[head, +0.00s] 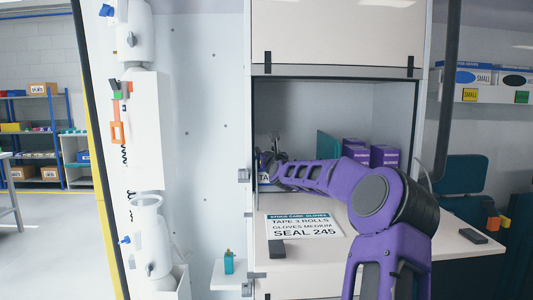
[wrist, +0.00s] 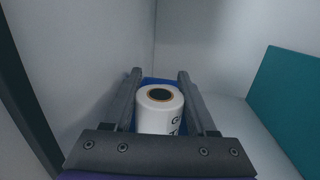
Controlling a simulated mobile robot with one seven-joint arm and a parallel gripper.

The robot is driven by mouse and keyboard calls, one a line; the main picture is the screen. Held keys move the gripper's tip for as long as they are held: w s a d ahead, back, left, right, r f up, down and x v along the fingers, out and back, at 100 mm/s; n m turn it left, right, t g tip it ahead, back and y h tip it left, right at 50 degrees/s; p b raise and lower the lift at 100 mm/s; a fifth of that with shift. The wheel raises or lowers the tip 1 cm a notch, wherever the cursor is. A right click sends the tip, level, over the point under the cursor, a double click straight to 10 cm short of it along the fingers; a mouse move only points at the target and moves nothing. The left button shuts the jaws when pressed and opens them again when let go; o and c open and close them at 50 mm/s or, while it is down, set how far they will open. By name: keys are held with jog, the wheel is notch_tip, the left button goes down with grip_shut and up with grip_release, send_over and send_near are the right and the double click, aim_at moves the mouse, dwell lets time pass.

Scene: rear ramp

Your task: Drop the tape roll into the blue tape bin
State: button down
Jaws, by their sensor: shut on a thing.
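The white tape roll (wrist: 157,118) with a dark core stands upright between the two fingers of my gripper (wrist: 159,76) in the wrist view. My gripper is shut on it. A blue bin (wrist: 150,80) shows just behind and around the roll, mostly hidden by the roll and the fingers. Whether the roll is above the bin's rim or inside it, I cannot tell. In the head view my gripper (head: 270,160) reaches into the back left of the cabinet, small and partly hidden by my purple arm. A white label (head: 266,177) reading "TA" shows below it.
Purple boxes (head: 384,156) stand at the cabinet's back right. A teal panel (head: 327,146) stands left of them and at right in the wrist view (wrist: 290,105). A stock card (head: 303,226) and a dark block (head: 277,249) lie in front. Cabinet walls are close at left.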

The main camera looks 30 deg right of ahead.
jog(key=shift+f, duration=0.15)
jog(key=shift+c, duration=2.4)
grip_release()
jog(key=shift+r+p, duration=0.8)
jog(key=shift+p, duration=0.1)
jog(key=b+v, duration=0.1)
jog(key=v, duration=1.1)
jog(key=shift+f+b, duration=0.25)
jog(key=shift+b, duration=0.05)
